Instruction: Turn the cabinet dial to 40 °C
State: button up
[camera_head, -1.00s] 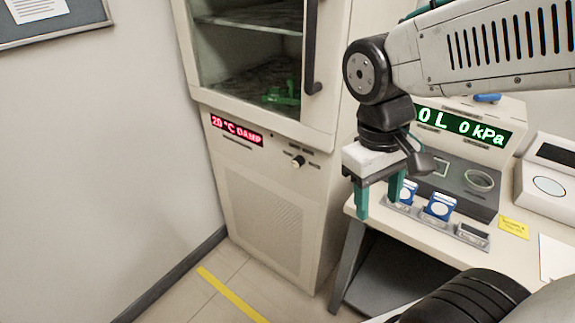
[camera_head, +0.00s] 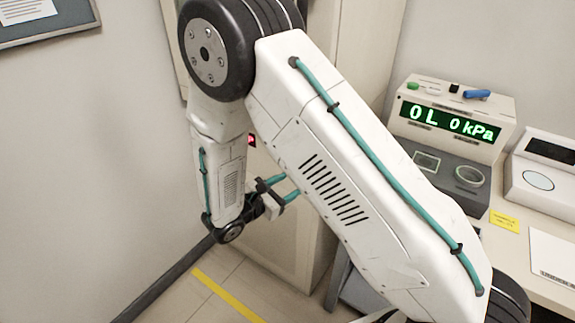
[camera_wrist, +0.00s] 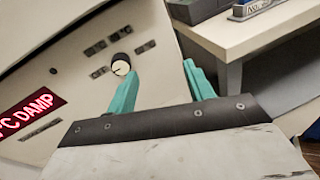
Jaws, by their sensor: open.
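The cabinet dial (camera_wrist: 121,67) is a small pale knob with a dark rim on the cabinet's front panel (camera_wrist: 60,75), in the wrist view. My gripper (camera_wrist: 160,70) is open and empty, its two teal fingers pointing toward the panel. The left fingertip appears just below and right of the dial; the dial is not between the fingers, and I cannot tell whether they touch. The red display (camera_wrist: 30,112) reads "°C DAMP", its number cut off. In the head view my gripper (camera_head: 288,188) is beside the cabinet (camera_head: 290,245), and my arm hides the dial.
The table (camera_wrist: 240,35) stands right of the cabinet, its edge and leg close to my right finger. A pressure instrument (camera_head: 450,125) reading "0L 0 kPa" stands on it. The wall (camera_head: 80,150) is at the left, with open floor before the cabinet.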

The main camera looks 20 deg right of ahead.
jog(key=w+a+n+t, duration=0.3)
jog(key=w+t, duration=0.1)
jog(key=x, duration=0.8)
jog(key=shift+f+y, duration=0.25)
jog(key=shift+y, duration=0.05)
jog(key=shift+w+a, duration=0.1)
jog(key=c, duration=1)
